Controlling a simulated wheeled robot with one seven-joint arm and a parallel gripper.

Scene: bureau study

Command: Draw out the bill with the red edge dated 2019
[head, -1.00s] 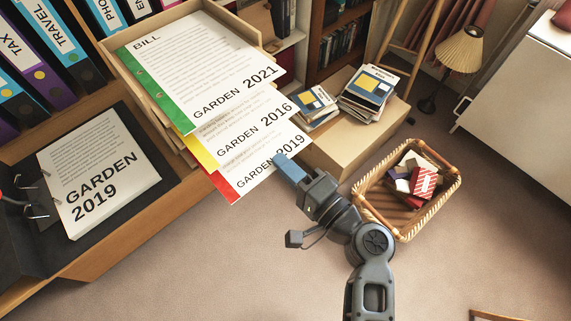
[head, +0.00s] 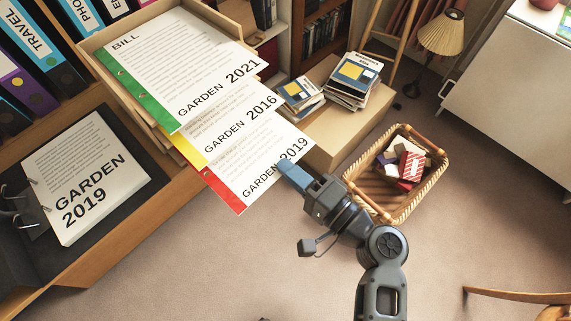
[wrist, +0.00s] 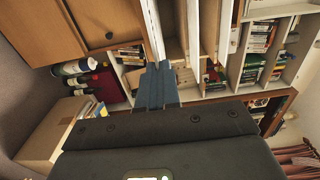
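The bill with the red edge (head: 228,190), printed GARDEN 2019, is the lowest of three sheets jutting from a wooden tray (head: 100,62). Its front part sticks out past the sheet above and its back part is hidden under it. My gripper (head: 290,175) has its blue fingers together on the bill's front right edge, beside the 2019. In the wrist view the fingers (wrist: 157,85) are close together on a thin pale sheet edge. Above it lie the yellow-edged GARDEN 2016 bill (head: 240,118) and the green-edged GARDEN 2021 bill (head: 185,65).
An open binder (head: 85,175) showing GARDEN 2019 lies on the desk at left. Upright binders (head: 40,50) stand behind it. A cardboard box (head: 345,125) bears magazines. A wicker basket (head: 405,205) stands on the floor. The carpet in front is clear.

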